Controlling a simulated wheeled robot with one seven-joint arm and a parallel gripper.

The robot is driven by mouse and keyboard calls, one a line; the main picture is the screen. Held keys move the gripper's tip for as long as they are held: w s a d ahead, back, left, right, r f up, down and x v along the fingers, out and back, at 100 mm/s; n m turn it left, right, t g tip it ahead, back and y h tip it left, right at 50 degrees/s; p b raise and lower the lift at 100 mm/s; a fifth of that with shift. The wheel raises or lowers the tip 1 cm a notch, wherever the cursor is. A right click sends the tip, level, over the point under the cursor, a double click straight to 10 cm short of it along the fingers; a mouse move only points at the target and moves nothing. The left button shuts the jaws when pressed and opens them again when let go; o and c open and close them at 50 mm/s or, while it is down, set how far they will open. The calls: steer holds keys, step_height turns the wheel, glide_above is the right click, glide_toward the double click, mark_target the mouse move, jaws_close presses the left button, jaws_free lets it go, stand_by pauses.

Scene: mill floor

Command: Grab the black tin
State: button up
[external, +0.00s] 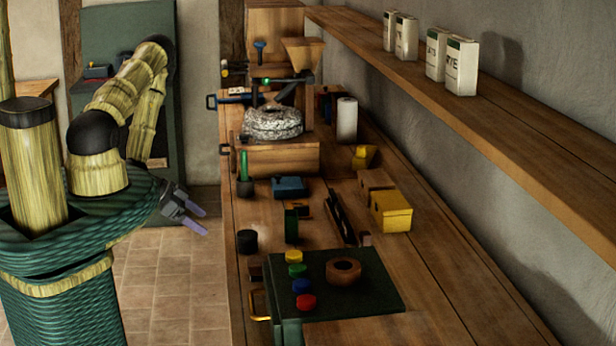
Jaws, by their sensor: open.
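A small black cylinder (247,241), which looks like the black tin, stands upright near the left edge of the wooden bench (270,222). My gripper (204,222) is left of the bench edge, over the tiled floor in the picture. Its two pale purple fingers are apart with nothing between them, and they point right toward the tin. The gripper and the tin are apart. Nothing covers the tin.
A dark green board (372,275) holds several coloured pieces and a brown ring (343,271). A yellow box (390,210), blue box (289,187) and millstone (272,122) are farther off.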

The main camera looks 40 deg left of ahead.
mark_target(239, 235)
steer(key=s+d+t, duration=0.1)
steer(key=s+n+t+h, duration=0.1)
steer(key=s, duration=0.1)
steer(key=s+d+n+t+h, duration=0.1)
steer(key=t, duration=0.1)
steer(key=shift+s+d+r, duration=0.2)
steer(key=shift+s+d, duration=0.15)
steer(key=b+x, duration=0.7)
steer(key=x, duration=0.4)
steer(key=shift+w+f, duration=0.15)
steer(key=shift+f, duration=0.05)
steer(key=shift+w+d+b, duration=0.3)
steer(key=shift+w, duration=0.1)
